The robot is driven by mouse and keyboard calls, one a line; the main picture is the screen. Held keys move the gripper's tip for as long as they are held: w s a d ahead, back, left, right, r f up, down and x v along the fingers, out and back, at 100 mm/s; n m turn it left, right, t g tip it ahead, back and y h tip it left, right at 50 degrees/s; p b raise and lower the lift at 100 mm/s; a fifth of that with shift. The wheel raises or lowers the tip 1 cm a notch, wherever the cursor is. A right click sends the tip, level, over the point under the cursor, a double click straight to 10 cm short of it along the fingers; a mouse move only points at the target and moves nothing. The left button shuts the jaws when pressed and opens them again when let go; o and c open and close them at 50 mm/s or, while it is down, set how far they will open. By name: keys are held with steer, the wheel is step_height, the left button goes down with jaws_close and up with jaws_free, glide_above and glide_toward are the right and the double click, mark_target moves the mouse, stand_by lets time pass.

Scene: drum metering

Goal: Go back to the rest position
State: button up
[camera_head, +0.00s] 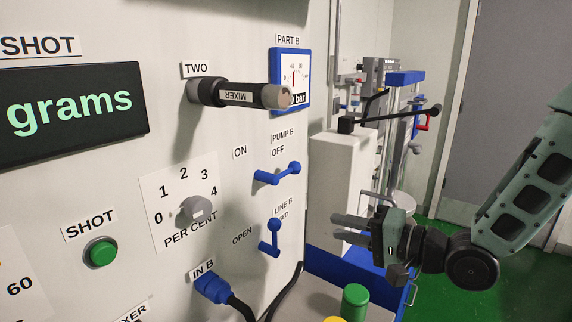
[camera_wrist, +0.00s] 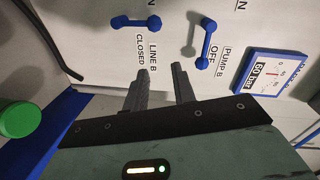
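My gripper (camera_head: 336,227) is in front of the panel's right side, its fingers pointing left toward the panel. In the wrist view its two fingers (camera_wrist: 161,68) stand apart with nothing between them. The blue LINE B lever (camera_head: 273,240) has its knob up by the partly hidden CLOSED label; it also shows in the wrist view (camera_wrist: 136,22). The blue PUMP B lever (camera_head: 277,174) has its knob on the OFF side and also shows in the wrist view (camera_wrist: 205,42). Neither lever is touched by the fingers.
A black MIXER handle (camera_head: 240,95) sticks out from the panel. A PER CENT dial (camera_head: 198,208), a green SHOT button (camera_head: 100,251) and a blue IN B plug (camera_head: 211,287) are left. A green cap (camera_head: 354,302) stands below my gripper. Green floor (camera_head: 500,290) is open at right.

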steer(key=s+a+f+n+g+h, duration=0.2)
steer(key=s+f+n+g+h, duration=0.2)
steer(key=s+f+n+h, duration=0.25)
steer(key=s+d+r+n+g+h, duration=0.1)
steer(key=s+r+n+g+h, duration=0.1)
steer(key=s, duration=0.7)
steer(key=s+d+r+n+g+h, duration=0.1)
steer(key=s+n+g+h, duration=0.3)
steer(key=s, duration=0.5)
steer(key=shift+s+d+r, duration=0.2)
steer(key=shift+s+r, duration=0.1)
steer(key=shift+r, duration=0.25)
